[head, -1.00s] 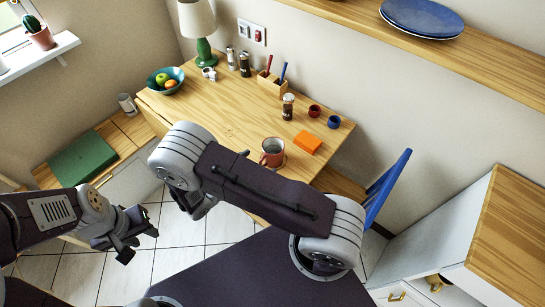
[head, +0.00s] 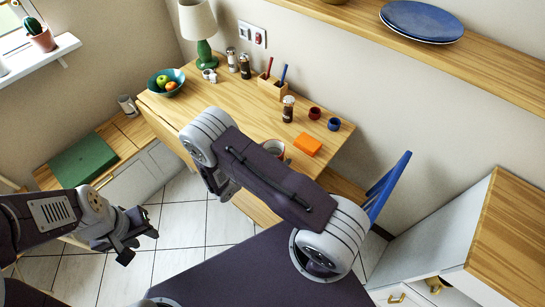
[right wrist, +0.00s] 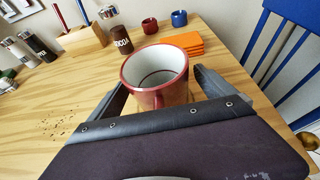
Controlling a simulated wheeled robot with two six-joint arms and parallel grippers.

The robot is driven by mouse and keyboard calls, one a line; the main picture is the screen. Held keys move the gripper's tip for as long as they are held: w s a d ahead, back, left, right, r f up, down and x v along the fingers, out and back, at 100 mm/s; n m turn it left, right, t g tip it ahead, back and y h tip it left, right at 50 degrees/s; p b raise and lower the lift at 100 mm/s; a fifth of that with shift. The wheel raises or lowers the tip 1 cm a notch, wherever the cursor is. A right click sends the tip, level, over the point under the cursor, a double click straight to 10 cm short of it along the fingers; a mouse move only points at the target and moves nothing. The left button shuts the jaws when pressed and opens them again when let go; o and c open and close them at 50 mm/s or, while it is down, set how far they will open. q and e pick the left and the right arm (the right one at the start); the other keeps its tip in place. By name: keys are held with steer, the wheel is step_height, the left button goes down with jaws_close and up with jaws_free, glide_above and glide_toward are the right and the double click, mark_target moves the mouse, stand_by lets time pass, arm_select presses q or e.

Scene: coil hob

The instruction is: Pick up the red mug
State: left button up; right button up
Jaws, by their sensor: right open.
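The red mug (right wrist: 157,98) stands upright on the wooden table in the right wrist view, its pale inside showing and its handle side towards the camera. My right gripper (right wrist: 163,90) is open, with one finger on each side of the mug; I cannot tell whether either touches it. In the head view the mug (head: 274,147) shows only in part behind my right arm, which also hides the right gripper's fingers. My left gripper (head: 138,243) hangs over the floor at the left, its fingers apart and empty, away from the table.
Behind the mug are an orange stack (head: 308,143), a small red cup (head: 314,113), a small blue cup (head: 334,124) and a dark jar (head: 288,109). A fruit bowl (head: 166,83) and lamp (head: 203,45) stand farther left. A blue chair (head: 385,188) is at the right.

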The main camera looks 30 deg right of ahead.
mark_target(279, 143)
steer(key=c, duration=1.7)
steer(key=shift+r, duration=0.6)
step_height(279, 143, up, 3)
steer(key=shift+r, duration=0.1)
steer(key=s+d+r, duration=0.5)
steer(key=d+r, duration=0.1)
steer(key=d, duration=0.4)
steer(key=shift+s+r, duration=0.35)
steer(key=shift+s, duration=0.05)
